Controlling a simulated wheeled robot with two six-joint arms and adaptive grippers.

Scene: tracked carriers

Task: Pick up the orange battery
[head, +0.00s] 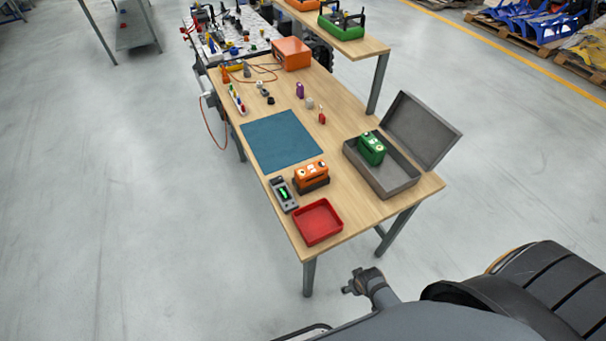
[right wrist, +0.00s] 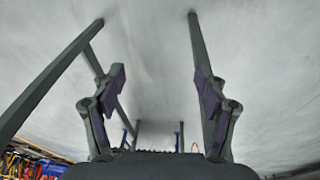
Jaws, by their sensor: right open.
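The orange battery (head: 311,171) has a pale top with dark round terminals. It sits on a dark base on the wooden table (head: 355,207), in the near half of the tabletop. A green battery (head: 371,148) sits in the open grey case (head: 402,184) to its right. My right gripper (right wrist: 160,78) is open and empty in the right wrist view, with table legs and floor behind it. The orange battery does not show in that view. My left gripper is not in view.
A red tray (head: 318,222) lies at the table's near corner. A dark meter with a green display (head: 284,194) is left of the battery, and a blue mat (head: 281,140) lies beyond. The case lid (head: 421,132) stands up. Floor left of the table is clear.

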